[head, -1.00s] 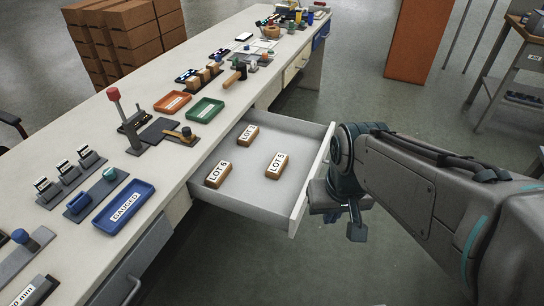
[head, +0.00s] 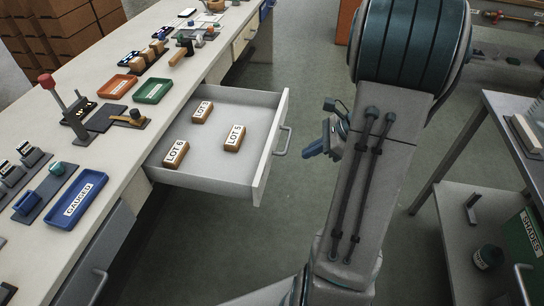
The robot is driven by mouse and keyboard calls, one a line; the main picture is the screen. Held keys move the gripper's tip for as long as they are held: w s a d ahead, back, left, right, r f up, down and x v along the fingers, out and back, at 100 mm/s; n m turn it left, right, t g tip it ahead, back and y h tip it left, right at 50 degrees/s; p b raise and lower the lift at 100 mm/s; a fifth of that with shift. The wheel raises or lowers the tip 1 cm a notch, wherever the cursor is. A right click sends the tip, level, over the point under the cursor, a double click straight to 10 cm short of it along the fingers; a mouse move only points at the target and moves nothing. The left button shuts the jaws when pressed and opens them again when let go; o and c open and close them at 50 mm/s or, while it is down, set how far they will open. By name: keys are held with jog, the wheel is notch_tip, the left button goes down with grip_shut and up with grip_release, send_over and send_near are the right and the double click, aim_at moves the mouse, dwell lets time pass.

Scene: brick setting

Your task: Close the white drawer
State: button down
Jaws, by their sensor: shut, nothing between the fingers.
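The white drawer (head: 225,182) stands pulled out of the long workbench. Its front panel (head: 268,165) faces right and carries a metal bar handle (head: 284,141). Inside lie three brown labelled blocks: LOT 3 (head: 202,112), LOT 5 (head: 234,138) and LOT 6 (head: 176,154). My gripper (head: 312,151) is to the right of the handle, apart from it, with a gap of floor showing between them. It is shut and empty. My arm hides part of the gripper's far side.
The bench top (head: 120,150) holds trays, including a blue GAUGED tray (head: 77,200), and small fixtures. A grey cart (head: 490,190) with a green SHADES box (head: 525,235) stands at right. The floor between is clear.

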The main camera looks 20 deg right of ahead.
jog(key=d+f+m, duration=0.1)
jog(key=d, duration=0.1)
jog(key=b, duration=0.2)
send_near(266, 166)
notch_tip(266, 166, down, 3)
jog(key=s, duration=0.1)
jog(key=shift+t, duration=0.3)
jog(key=a, duration=0.1)
jog(key=w+a, duration=0.2)
jog(key=shift+w+a+f, duration=0.2)
jog(key=shift+a+f, duration=0.05)
jog(key=shift+a, duration=0.15)
